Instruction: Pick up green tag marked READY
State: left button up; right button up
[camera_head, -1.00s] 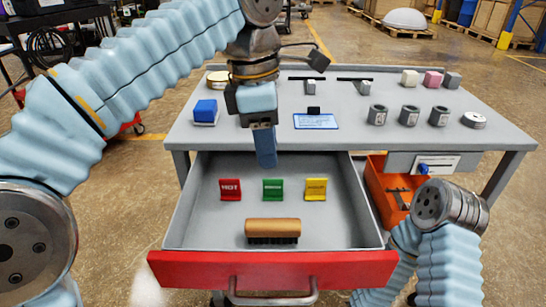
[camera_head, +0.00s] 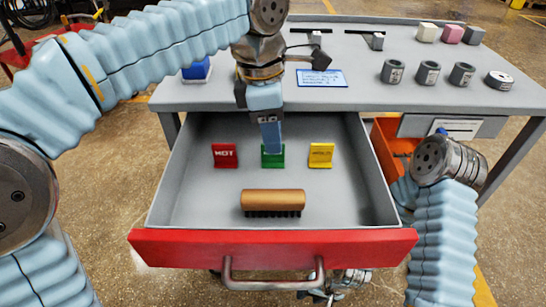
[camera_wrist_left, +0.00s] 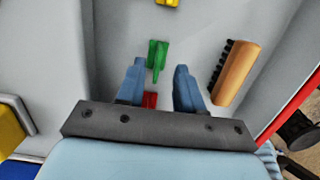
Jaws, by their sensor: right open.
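The green tag (camera_head: 272,161) stands in the open drawer between a red tag (camera_head: 225,155) and a yellow tag (camera_head: 321,155). My left gripper (camera_head: 272,150) points down in front of it and hides much of its face, including any lettering. In the left wrist view, the gripper (camera_wrist_left: 159,65) is open, with the green tag (camera_wrist_left: 157,54) near the gap between the fingertips, not gripped. The red tag (camera_wrist_left: 150,99) shows farther back between the fingers. My right gripper (camera_head: 347,281) is low, below the drawer front, partly hidden and open.
A wooden brush (camera_head: 273,200) lies in the drawer in front of the tags. The drawer has grey walls and a red front (camera_head: 190,248). The grey tabletop (camera_head: 385,98) above holds several small blocks and cylinders. An orange bin (camera_head: 388,140) is at the right.

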pick_arm(q)
notch_tip(320, 180, down, 4)
jog(key=shift+w+r, duration=0.15)
jog(key=shift+r, duration=0.05)
jog(key=shift+c, duration=0.4)
grip_shut()
jog(key=shift+r, duration=0.1)
